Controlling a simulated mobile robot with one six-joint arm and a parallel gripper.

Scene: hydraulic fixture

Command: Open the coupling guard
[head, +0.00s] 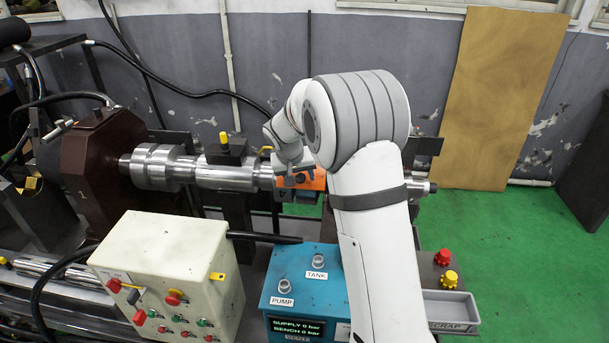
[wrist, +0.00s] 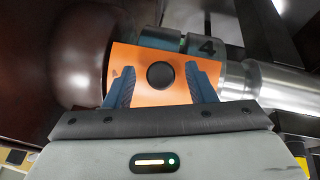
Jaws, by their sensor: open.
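The coupling guard is an orange cover (head: 318,181) on the shaft line, partly hidden behind my arm in the head view. In the wrist view the orange guard (wrist: 150,52) fills the middle, with a round black knob or hole (wrist: 160,76) on its face. My gripper (wrist: 160,72) is open, its two blue-grey fingers apart on either side of the black round. I cannot tell whether the fingers touch the guard. In the head view my gripper (head: 296,179) is at the guard's left part. The guard looks closed over the coupling.
A steel shaft (head: 225,174) runs left to a brown block (head: 92,165). In front stand a cream control box (head: 165,255) with several buttons and a teal unit (head: 290,290) marked PUMP and TANK. A grey scrap tray (head: 452,308) is at the right. Green floor is free beyond.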

